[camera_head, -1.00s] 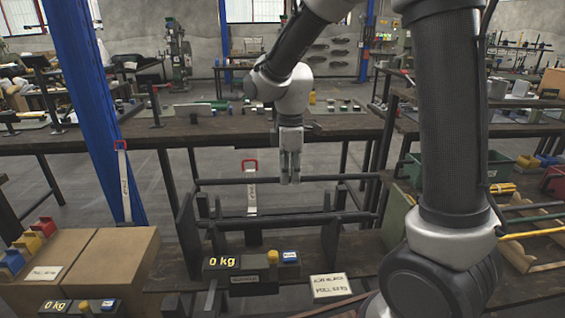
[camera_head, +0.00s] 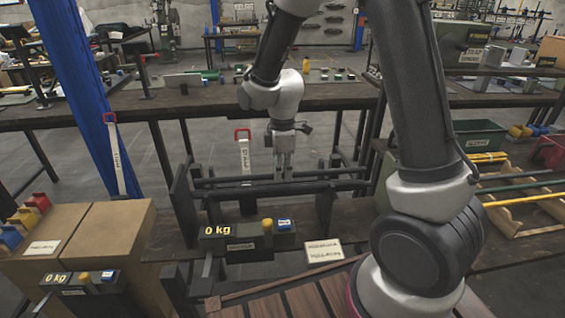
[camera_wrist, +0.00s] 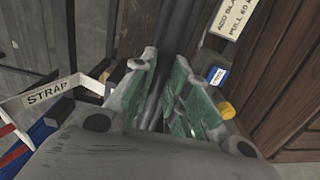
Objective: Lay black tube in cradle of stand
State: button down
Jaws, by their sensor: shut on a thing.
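My gripper (camera_head: 284,170) is shut on the black tube (camera_head: 235,181), with its fingers pointing down around the tube's middle. The tube lies level and runs left to right between the uprights of the dark stand (camera_head: 184,205). It is close to the stand's long bar; I cannot tell whether it touches the cradle. In the wrist view the tube (camera_wrist: 176,45) runs between the green-padded fingers (camera_wrist: 170,105), with another dark bar close beside it. The stand's front box (camera_head: 240,245) reads 0 kg.
Two cardboard boxes (camera_head: 115,235) stand at the left by a blue post (camera_head: 85,80). A white strap (camera_head: 245,158) with a red handle stands behind the stand. A label card (camera_head: 323,251) is at its front right. A long workbench (camera_head: 200,105) crosses behind.

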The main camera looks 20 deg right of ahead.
jog(key=shift+f, duration=0.2)
jog(key=c, duration=1.3)
grip_release()
notch_tip(320, 180, up, 12)
